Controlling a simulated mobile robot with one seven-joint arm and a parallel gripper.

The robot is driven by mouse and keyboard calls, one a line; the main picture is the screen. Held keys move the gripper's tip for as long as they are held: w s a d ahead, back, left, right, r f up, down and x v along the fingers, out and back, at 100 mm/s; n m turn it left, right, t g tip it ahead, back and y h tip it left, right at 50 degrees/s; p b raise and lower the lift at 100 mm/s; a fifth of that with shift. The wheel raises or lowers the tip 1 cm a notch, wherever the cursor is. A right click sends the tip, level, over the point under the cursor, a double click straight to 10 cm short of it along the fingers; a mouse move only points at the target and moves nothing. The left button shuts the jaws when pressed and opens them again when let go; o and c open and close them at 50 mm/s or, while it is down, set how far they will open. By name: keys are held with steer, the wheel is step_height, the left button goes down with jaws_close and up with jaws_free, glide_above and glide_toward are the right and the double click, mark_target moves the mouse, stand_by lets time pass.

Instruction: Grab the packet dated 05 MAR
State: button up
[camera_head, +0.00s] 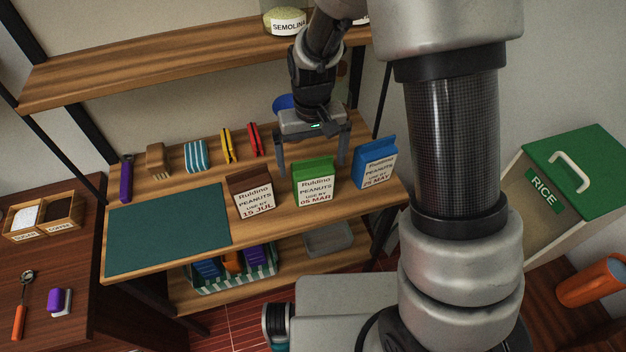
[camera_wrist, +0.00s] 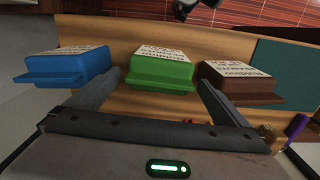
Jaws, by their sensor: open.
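The green packet (camera_head: 314,184) reads "Ruldino PEANUTS USE BY 05 MAR" and stands upright on the wooden shelf board, in the middle of a row of three. The brown packet (camera_head: 251,196), dated 15 JUL, stands to its left, and the blue packet (camera_head: 375,164), dated 25 MAY, to its right. My gripper (camera_head: 312,170) is open, fingers pointing down, just behind and above the green packet. In the wrist view the green packet (camera_wrist: 160,72) lies ahead between the two spread fingers (camera_wrist: 160,85), with the blue packet (camera_wrist: 62,68) left and brown (camera_wrist: 240,85) right.
A dark green mat (camera_head: 165,230) covers the board's left part. Behind stand a red-and-black item (camera_head: 254,139), a yellow one (camera_head: 228,146), a striped blue one (camera_head: 197,156) and a brush (camera_head: 158,160). An upper shelf (camera_head: 150,68) overhangs the back. A grey tray (camera_head: 328,238) sits below.

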steer(key=f, duration=0.4)
steer(key=shift+s+d+f, duration=0.1)
steer(key=shift+s+f, duration=0.2)
steer(key=shift+f, duration=0.1)
steer(key=shift+r, duration=0.1)
steer(key=c, duration=1.5)
